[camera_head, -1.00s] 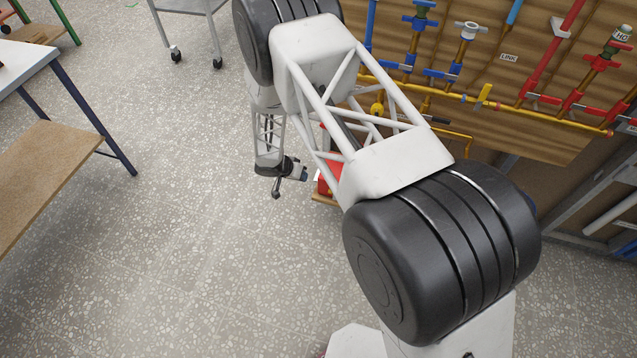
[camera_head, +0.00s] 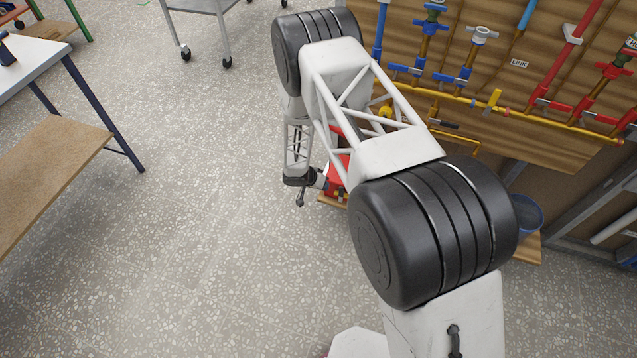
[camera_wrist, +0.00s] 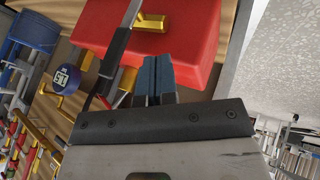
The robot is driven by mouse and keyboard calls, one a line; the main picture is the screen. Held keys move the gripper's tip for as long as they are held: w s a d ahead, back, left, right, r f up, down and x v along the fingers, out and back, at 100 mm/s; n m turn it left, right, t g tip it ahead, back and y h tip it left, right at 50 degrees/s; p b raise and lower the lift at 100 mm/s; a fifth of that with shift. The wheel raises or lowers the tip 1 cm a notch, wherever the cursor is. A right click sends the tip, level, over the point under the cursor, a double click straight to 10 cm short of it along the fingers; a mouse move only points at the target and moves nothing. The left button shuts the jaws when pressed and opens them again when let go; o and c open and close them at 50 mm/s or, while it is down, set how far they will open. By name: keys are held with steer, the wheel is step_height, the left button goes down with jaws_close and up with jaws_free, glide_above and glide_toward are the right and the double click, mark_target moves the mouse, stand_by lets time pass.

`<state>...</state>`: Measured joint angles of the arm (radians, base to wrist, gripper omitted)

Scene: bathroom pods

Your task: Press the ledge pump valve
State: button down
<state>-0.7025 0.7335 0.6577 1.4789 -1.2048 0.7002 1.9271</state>
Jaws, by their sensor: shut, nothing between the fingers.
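My gripper (camera_wrist: 158,78) is shut and empty in the wrist view. Its dark fingertips reach over the lower edge of a red box (camera_wrist: 195,45); I cannot tell if they touch it. A yellow fitting (camera_wrist: 151,22) sits on the box. In the head view, the red box (camera_head: 340,168) is mostly hidden behind my arm. My gripper (camera_head: 325,184) is small there, at the box's left side. I cannot identify the ledge pump valve for certain in either view.
A wooden ledge (camera_head: 527,248) holds a blue bucket (camera_head: 525,214). A wooden board (camera_head: 545,140) with coloured pipes and valves stands behind my arm. The floor at left is open, up to a table (camera_head: 40,45).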

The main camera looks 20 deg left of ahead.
mark_target(341, 195)
steer(key=shift+d+r, duration=0.1)
steer(key=shift+d, duration=1.85)
